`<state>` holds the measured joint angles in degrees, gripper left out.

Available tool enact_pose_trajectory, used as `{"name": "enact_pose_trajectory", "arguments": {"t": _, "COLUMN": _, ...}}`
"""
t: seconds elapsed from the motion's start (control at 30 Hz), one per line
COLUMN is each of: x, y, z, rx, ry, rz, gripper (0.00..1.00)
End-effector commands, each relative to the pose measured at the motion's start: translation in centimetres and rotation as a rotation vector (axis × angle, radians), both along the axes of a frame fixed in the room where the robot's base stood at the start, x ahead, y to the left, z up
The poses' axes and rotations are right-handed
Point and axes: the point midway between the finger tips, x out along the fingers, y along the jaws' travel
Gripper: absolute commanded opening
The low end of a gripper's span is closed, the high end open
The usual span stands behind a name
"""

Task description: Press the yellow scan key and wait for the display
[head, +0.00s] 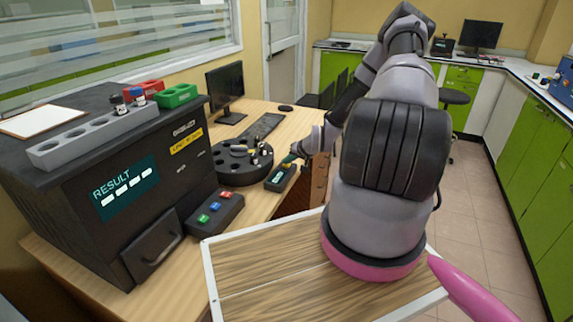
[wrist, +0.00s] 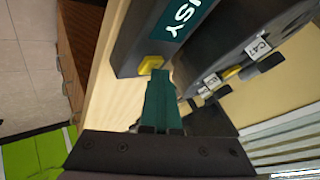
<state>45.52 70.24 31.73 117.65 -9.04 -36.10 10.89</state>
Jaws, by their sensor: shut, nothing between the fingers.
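A small dark scanner box (head: 281,178) with a teal display sits on the wooden desk beside the black round carousel. In the wrist view its display (wrist: 184,18) shows the letters "USY", cut off by the frame's edge. The yellow scan key (wrist: 150,64) is on the box near its end. My gripper (wrist: 158,73) is shut and empty, its teal fingertips right at the key; they appear to touch it, but how far it is pressed cannot be told. In the head view my gripper (head: 290,158) is small, over the box, and the key is hidden.
The black carousel (head: 235,170) holding vials stands close beside the scanner box. A labelled vial (wrist: 260,46) is near my fingers. A large analyser (head: 100,215) reads "RESULT" with dashes. A box with red, green and blue buttons (head: 215,210) stands in front of it.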

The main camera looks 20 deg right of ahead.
Motion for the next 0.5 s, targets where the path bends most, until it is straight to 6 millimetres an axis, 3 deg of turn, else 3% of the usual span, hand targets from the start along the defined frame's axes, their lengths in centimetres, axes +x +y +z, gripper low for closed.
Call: {"name": "enact_pose_trajectory", "arguments": {"t": 0.5, "x": 0.0, "y": 0.0, "z": 1.8, "rx": 0.0, "ry": 0.001, "rz": 0.0, "gripper": 0.0}}
